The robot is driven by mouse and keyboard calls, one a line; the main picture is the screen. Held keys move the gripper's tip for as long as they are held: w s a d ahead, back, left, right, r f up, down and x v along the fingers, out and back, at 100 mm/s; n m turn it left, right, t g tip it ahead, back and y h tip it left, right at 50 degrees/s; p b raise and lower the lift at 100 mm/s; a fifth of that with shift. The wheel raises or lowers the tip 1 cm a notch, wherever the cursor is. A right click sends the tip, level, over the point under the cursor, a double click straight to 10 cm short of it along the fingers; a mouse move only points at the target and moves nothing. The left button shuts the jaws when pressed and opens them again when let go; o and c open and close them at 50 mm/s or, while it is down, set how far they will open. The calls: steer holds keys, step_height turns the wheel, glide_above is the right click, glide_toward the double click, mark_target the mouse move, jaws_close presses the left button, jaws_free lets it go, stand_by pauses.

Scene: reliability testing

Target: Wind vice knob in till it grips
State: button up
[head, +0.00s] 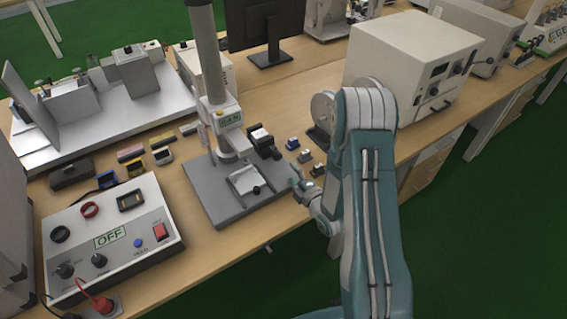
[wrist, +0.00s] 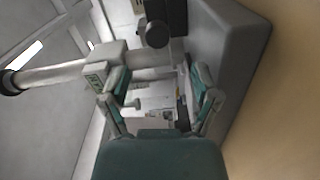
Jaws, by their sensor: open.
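The small silver vice (head: 243,183) sits on the grey base of the test stand in the head view. Its black round knob (head: 257,190) faces front right. My gripper (head: 298,183) is to the right of the knob, apart from it, just off the base's right edge. In the wrist view my gripper (wrist: 160,88) has its two fingers spread wide with nothing held between them. A dark round knob (wrist: 157,34) shows above the fingers by a dark block. I cannot tell whether it is the vice knob.
The stand's base (head: 205,195) and upright column (head: 207,50) are close to my gripper. Small blocks (head: 305,156) lie on the bench right of the stand. A control box (head: 110,240) stands at left. A large beige instrument (head: 415,60) stands at right.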

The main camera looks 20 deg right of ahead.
mark_target(278, 158)
steer(key=shift+v, duration=1.65)
steer(key=shift+w, duration=0.1)
steer(key=m, duration=0.2)
steer(key=a+r+m+h, duration=0.1)
steer(key=m, duration=0.1)
steer(key=w+a+r+m+g+h, duration=0.1)
steer(key=shift+w+a+m, duration=0.1)
steer(key=shift+w+m, duration=0.05)
steer(key=shift+m, duration=0.25)
steer(key=m, duration=0.1)
steer(key=m+h, duration=0.1)
steer(key=m, duration=0.1)
steer(key=a+m+g+h, duration=0.1)
steer(key=shift+w+r+m, duration=0.3)
steer(key=shift+w+r, duration=0.05)
steer(key=x, duration=0.9)
steer(key=shift+w+f, duration=0.2)
steer(key=shift+w, duration=0.15)
jaws_close()
